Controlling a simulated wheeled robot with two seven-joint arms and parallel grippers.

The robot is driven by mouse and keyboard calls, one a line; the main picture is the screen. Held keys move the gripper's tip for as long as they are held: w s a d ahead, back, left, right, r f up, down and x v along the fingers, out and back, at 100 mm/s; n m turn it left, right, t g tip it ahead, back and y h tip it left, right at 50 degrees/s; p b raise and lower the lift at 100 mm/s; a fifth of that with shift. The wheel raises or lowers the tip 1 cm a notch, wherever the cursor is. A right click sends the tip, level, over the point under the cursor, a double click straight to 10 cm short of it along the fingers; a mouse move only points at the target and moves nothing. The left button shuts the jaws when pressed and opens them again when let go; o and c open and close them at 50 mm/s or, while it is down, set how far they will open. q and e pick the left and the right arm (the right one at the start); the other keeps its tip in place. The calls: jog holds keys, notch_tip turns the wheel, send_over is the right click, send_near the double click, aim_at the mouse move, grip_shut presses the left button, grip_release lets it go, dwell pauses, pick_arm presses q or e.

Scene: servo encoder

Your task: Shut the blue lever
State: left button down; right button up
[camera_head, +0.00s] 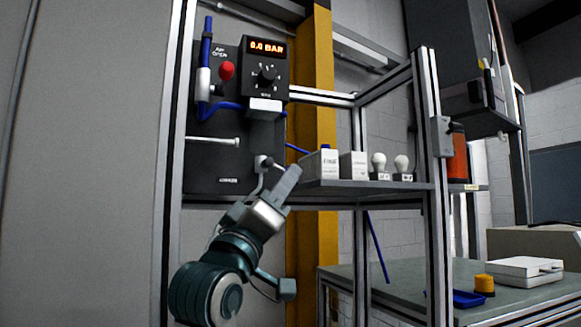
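A blue tube (206,40) runs down the left of a dark wall panel (212,170), through a white cylinder (203,85), then bends right under the gauge box. A short thin blue rod (297,148) sticks out at the panel's right edge. I cannot tell for certain which blue part is the lever. A red knob (227,71) sits below an "AIR OPEN" label. My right gripper (286,181) is raised in front of the panel's lower right corner, below the blue rod. Its fingers are seen edge-on, so their opening is unclear. My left gripper is out of view.
A gauge box (266,70) reads 0.0 BAR. Aluminium posts (172,170) frame the panel. A green table (405,292) with a blue tray (468,298) stands lower right.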

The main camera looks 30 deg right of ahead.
jog(key=shift+p+x, duration=0.45)
jog(key=shift+x, duration=1.55)
grip_shut()
